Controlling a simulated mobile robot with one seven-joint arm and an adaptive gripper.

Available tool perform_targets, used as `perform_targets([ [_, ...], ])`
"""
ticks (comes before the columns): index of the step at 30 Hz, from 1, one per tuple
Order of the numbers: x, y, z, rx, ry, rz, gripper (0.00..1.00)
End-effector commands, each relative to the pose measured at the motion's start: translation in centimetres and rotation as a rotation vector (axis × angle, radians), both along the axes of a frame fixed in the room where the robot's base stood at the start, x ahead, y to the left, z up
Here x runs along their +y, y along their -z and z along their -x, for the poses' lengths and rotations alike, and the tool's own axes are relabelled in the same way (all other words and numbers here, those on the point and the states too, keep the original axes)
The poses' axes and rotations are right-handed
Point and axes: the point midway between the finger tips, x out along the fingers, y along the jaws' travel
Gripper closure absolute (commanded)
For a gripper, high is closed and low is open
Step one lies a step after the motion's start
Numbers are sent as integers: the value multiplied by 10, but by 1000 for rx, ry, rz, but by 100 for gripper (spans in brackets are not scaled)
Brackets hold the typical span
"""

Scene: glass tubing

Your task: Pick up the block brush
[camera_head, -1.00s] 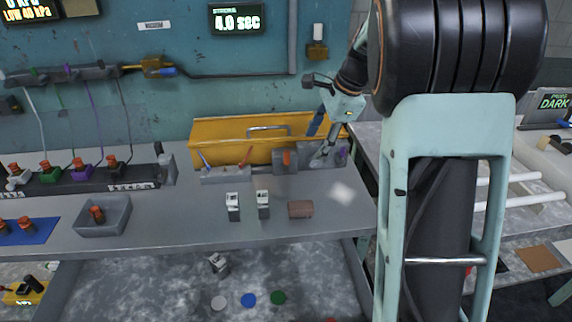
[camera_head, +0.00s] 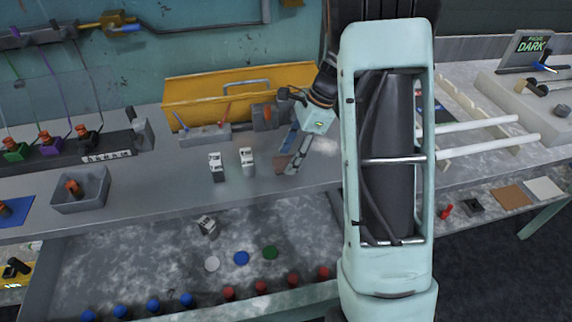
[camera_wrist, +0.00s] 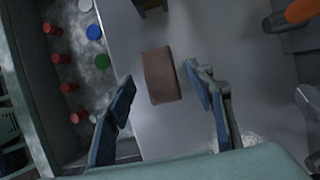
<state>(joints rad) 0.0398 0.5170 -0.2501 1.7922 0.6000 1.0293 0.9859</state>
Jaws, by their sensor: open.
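The block brush (camera_wrist: 161,75) shows in the wrist view as a plain brown block with rounded corners lying on the grey bench. In the head view the brush (camera_head: 280,161) is largely hidden by my gripper (camera_head: 291,155). My gripper is open and empty, with its blue-grey fingers pointing down. In the wrist view the brush lies between the lines of the two fingers of my gripper (camera_wrist: 159,80), with a gap on each side. I cannot tell how far the fingertips are above the bench.
Two small white-and-grey devices (camera_head: 216,167) (camera_head: 248,160) stand left of the brush. A yellow toolbox (camera_head: 235,98) and a grey holder (camera_head: 265,117) stand behind. The bench's front edge lies nearby, above a lower shelf with coloured discs (camera_head: 241,258) and several red and blue caps.

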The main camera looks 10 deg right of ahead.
Motion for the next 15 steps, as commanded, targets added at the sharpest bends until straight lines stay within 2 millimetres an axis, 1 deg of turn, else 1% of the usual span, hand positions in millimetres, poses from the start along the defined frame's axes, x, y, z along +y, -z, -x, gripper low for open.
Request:
perform_targets([
  [1, 4, 8, 0, 3, 0, -1, 51],
  [4, 8, 18, 0, 1, 1, 0, 51],
  [7, 10, 22, 0, 0, -1, 0, 51],
  [13, 10, 22, -1, -1, -1, 0, 51],
  [15, 10, 22, -1, -1, -1, 0, 58],
])
